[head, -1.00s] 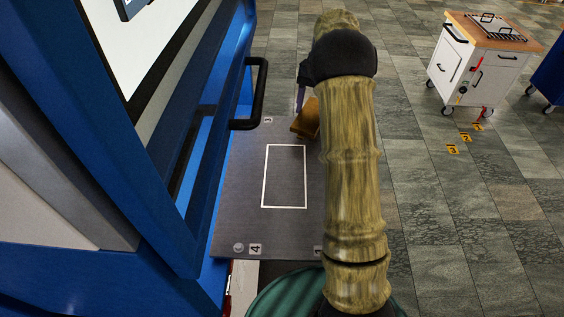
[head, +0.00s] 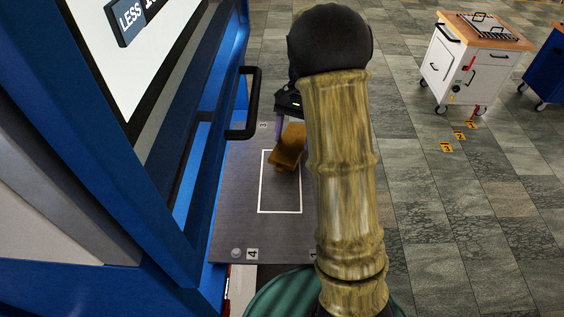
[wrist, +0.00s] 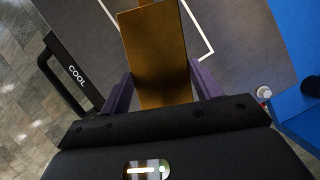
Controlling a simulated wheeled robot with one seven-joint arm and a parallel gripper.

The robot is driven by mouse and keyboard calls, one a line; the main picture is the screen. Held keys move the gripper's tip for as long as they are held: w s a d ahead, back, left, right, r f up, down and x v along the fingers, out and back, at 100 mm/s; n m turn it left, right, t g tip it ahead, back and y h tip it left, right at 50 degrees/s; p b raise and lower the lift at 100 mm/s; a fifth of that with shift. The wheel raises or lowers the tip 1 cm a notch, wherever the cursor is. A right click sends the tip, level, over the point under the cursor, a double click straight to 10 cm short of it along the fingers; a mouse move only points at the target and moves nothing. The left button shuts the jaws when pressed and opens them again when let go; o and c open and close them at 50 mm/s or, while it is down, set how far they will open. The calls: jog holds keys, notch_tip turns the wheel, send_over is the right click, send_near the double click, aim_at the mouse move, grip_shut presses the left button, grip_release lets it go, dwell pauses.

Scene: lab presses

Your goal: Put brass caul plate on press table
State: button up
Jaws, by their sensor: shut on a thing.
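The brass caul plate (head: 288,146) is in my gripper, over the far part of the white outlined rectangle on the dark grey press table (head: 240,205). In the wrist view the brass plate (wrist: 154,55) lies between the two purple fingers of my gripper (wrist: 160,88), which is shut on it. The plate looks tilted in the head view. I cannot tell whether it touches the table. My arm hides the right side of the table and part of my gripper in the head view.
The blue press frame (head: 150,150) and its black handle (head: 250,105) stand left of the table. A black handle marked COOL (wrist: 70,75) shows in the wrist view. A white cart (head: 455,75) stands far right on open floor.

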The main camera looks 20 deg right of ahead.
aim_at(284, 160)
jog(key=s+a, duration=0.1)
jog(key=s+a+p, duration=0.1)
jog(key=s, duration=0.1)
jog(key=s+a, duration=0.1)
jog(key=shift+s+a+r+p, duration=0.2)
jog(key=shift+s+a+p, duration=0.1)
jog(key=shift+s+a, duration=0.1)
jog(key=shift+s+a+f, duration=0.1)
jog(key=shift+s+a, duration=0.15)
jog(key=shift+s, duration=0.2)
jog(key=shift+s+a+p, duration=0.35)
notch_tip(284, 160, down, 4)
jog(key=shift+w+r+p, duration=0.15)
jog(key=shift+r+p, duration=0.05)
jog(key=shift+p, duration=0.5)
jog(key=shift+s, duration=0.2)
jog(key=o, duration=1.3)
jog(key=shift+f, duration=0.1)
